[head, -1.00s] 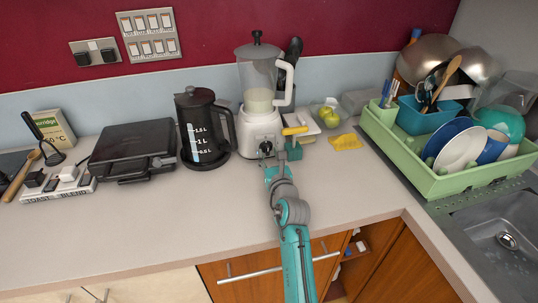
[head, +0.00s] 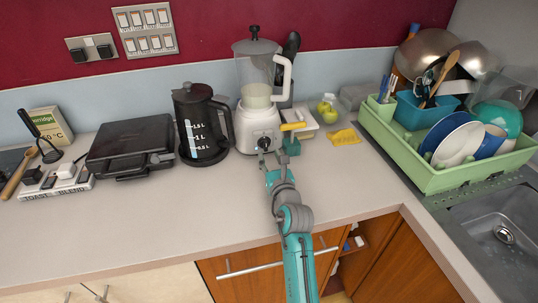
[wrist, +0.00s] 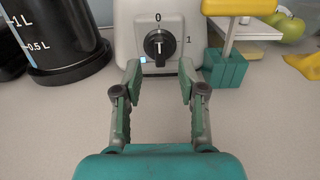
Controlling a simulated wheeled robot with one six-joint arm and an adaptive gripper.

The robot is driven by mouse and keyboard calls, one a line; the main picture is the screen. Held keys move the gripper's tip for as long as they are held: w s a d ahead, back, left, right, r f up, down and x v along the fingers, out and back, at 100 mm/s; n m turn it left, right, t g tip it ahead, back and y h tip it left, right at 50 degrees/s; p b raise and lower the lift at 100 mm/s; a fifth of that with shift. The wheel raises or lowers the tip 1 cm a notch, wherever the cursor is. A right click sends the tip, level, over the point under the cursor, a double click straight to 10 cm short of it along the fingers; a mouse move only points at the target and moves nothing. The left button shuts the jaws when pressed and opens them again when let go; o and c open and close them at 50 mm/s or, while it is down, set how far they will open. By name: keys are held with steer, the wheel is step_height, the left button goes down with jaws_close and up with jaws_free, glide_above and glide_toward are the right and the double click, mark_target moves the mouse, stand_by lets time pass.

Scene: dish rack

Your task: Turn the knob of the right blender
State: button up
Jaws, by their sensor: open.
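The white blender (head: 259,128) with its clear jug (head: 257,72) stands upright on the counter against the wall. It is the only blender I can make out. Its black knob (wrist: 159,45) is on the front of the base, between the marks 0 and 1, with its light pointer line near upright. My gripper (wrist: 160,84) is open and empty in front of the base. Its two fingers are apart on either side, below and short of the knob. In the head view, my gripper (head: 267,158) partly covers the area just below the knob.
A black kettle (head: 201,130) stands left of the blender. A yellow-handled thing with a teal block (wrist: 228,68) sits close on the right. A green dish rack (head: 440,180) is farther right. The counter in front is clear.

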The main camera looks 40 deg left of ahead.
steer(key=shift+v, duration=2)
